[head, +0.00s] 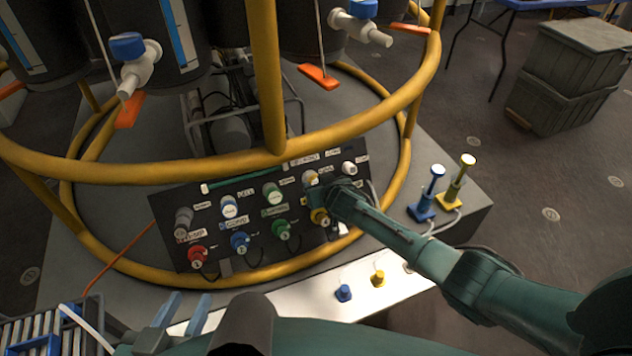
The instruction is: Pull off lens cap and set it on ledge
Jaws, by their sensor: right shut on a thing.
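A dark sloping panel (262,258) carries rows of coloured caps and connectors. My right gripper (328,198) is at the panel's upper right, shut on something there. The gripper itself hides what it holds; it is probably the lens cap, and I cannot tell whether it is still seated. A yellow cap (319,217) shows just below the fingers and a pale one (310,178) just above. The white ledge (310,311) runs below the panel.
A blue piece (343,293) and a yellow piece (378,279) stand on the ledge. A slotted rack (40,335) sits lower left.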

